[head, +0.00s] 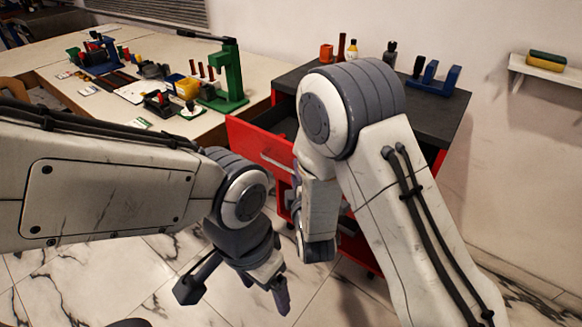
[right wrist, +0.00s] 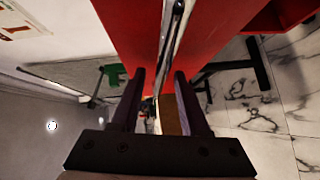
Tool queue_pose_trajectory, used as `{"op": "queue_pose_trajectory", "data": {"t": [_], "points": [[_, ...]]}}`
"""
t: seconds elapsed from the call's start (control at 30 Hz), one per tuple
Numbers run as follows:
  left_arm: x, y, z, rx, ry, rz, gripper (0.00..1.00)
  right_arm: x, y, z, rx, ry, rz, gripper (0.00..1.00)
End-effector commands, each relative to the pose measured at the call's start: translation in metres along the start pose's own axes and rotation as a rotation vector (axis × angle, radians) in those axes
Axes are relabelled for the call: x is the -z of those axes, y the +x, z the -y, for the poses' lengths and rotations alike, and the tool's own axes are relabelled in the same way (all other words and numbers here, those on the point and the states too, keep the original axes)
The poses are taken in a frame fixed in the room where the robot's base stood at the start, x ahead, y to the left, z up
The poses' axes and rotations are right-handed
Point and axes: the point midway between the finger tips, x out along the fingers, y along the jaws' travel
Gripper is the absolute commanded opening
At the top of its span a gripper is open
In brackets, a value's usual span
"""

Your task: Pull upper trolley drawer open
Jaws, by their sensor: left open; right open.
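The red trolley has a dark top (head: 440,105). Its upper drawer (head: 258,143) stands out from the body toward the left, with part of its dark inside showing. A pale handle strip (head: 277,162) runs along the drawer front. In the right wrist view the red front (right wrist: 130,30) and its silver handle (right wrist: 172,30) lie ahead of my right gripper (right wrist: 160,75). Its fingers are open, one on each side of the handle's line; I cannot tell whether they touch it. My left gripper (head: 236,291) is open and empty above the floor.
A pale workbench (head: 50,75) left of the trolley carries a green press (head: 228,75), a yellow bin (head: 187,88) and small tools. Bottles and a blue block (head: 440,78) stand on the trolley top. A wall shelf (head: 545,70) is at right. Marble floor lies clear below.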

Motion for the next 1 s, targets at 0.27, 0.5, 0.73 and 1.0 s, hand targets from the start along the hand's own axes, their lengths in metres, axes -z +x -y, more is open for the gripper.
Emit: {"op": "queue_pose_trajectory", "data": {"t": [0.27, 0.5, 0.73, 1.0], "points": [[-0.0001, 0.0004, 0.0, 0.0, 0.0, 0.0, 0.81, 0.0018, 0.0036, 0.0006, 0.0, 0.0, -0.002, 0.45], [-0.0001, 0.0004, 0.0, 0.0, 0.0, 0.0, 0.81, 0.0017, 0.0034, 0.0006, 0.0, 0.001, -0.001, 0.0], [-0.0001, 0.0004, 0.0, 0.0, 0.0, 0.0, 0.81, 0.0005, 0.003, 0.0006, 0.0, 0.001, 0.0, 0.0], [-0.0001, 0.0004, 0.0, 0.0, 0.0, 0.0, 0.81, -0.0016, 0.0025, 0.0007, 0.001, 0.001, 0.003, 0.0]]}}
